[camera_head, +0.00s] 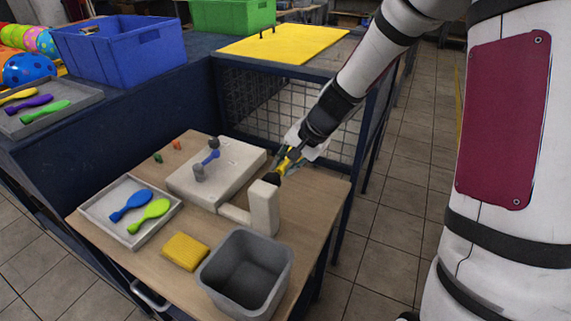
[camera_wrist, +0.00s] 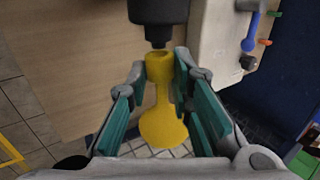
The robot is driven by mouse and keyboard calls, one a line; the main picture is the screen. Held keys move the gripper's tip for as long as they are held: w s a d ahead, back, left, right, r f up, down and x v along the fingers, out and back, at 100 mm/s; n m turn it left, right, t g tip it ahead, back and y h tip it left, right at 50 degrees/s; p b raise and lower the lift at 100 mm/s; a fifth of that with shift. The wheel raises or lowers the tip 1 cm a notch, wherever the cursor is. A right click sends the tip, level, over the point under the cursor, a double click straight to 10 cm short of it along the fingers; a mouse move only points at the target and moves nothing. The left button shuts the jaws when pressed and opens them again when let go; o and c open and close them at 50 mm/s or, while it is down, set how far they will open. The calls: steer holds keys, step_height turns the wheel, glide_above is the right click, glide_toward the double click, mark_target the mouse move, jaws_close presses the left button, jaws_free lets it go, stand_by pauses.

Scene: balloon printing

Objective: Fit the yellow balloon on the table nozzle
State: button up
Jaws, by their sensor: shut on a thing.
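The yellow balloon (camera_wrist: 163,125) is held by its neck between the fingertips of my gripper (camera_wrist: 162,72), its round body hanging back between the green-padded fingers. Its open mouth is right in front of the thin tip of the black table nozzle (camera_wrist: 157,12). I cannot tell whether the mouth touches the tip or is just short of it. In the head view, the balloon (camera_head: 286,164) shows partly between the fingers of my gripper (camera_head: 291,155), beside the dark nozzle (camera_head: 271,179) on the pale upright block.
The pale machine base (camera_head: 222,165) with a blue lever stands left of the nozzle. A tray (camera_head: 97,212) holds a blue and a green balloon. A yellow sponge (camera_head: 185,251) and a grey bin (camera_head: 246,272) stand at the front. A mesh-sided bench (camera_head: 230,82) is behind.

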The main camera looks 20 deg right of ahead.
steer(key=shift+s+a, duration=0.45)
stand_by(1.0)
steer(key=o, duration=0.8)
steer(key=p+v, duration=0.6)
steer(key=v, duration=0.3)
